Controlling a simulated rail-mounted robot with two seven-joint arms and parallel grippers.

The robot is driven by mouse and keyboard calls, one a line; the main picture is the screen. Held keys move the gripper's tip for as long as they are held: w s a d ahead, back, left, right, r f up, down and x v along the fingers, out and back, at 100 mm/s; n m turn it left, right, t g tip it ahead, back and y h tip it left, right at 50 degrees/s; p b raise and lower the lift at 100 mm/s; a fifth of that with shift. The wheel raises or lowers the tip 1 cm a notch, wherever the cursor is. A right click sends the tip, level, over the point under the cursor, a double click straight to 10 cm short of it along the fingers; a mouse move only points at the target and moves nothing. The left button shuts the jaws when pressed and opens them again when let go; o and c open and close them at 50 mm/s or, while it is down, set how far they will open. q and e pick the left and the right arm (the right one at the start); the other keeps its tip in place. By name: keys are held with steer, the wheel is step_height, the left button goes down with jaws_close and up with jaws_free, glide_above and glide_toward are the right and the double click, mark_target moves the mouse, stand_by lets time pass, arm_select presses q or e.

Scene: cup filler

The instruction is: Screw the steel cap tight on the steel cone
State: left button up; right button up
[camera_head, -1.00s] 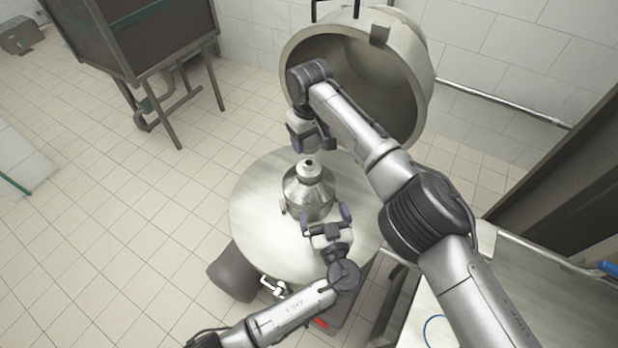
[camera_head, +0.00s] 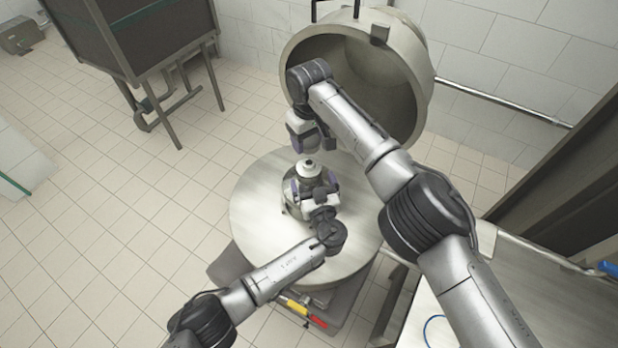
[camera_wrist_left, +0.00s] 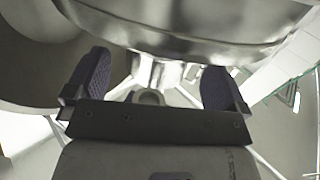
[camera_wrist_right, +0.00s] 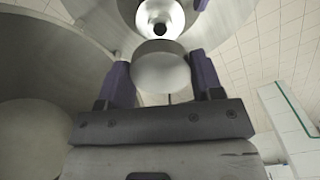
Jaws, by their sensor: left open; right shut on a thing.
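The steel cone (camera_head: 307,170) stands upright on the round table, its narrow neck upward. In the left wrist view the cone's shiny body (camera_wrist_left: 190,30) fills the top, above the open, empty fingers. My right gripper (camera_head: 313,144) is above and behind the cone. In the right wrist view it is shut on the round steel cap (camera_wrist_right: 161,72), and the cone's neck (camera_wrist_right: 160,17) shows beyond.
The round steel table (camera_head: 258,235) has bare surface around the cone. A large open steel vessel (camera_head: 385,95) stands behind it. A dark cabinet on legs (camera_head: 140,40) stands at the back left. A metal bench (camera_head: 560,285) is at the right.

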mark_target(309, 163)
arm_select(q)
steer(key=shift+x, duration=1.1)
steer(key=c, duration=1.3)
arm_select(e)
steer(key=shift+f, duration=2.5)
steer(key=shift+f, duration=0.15)
steer(key=shift+f, duration=0.75)
arm_select(q)
steer(key=shift+f, duration=0.1)
arm_select(e)
steer(key=shift+f, duration=0.5)
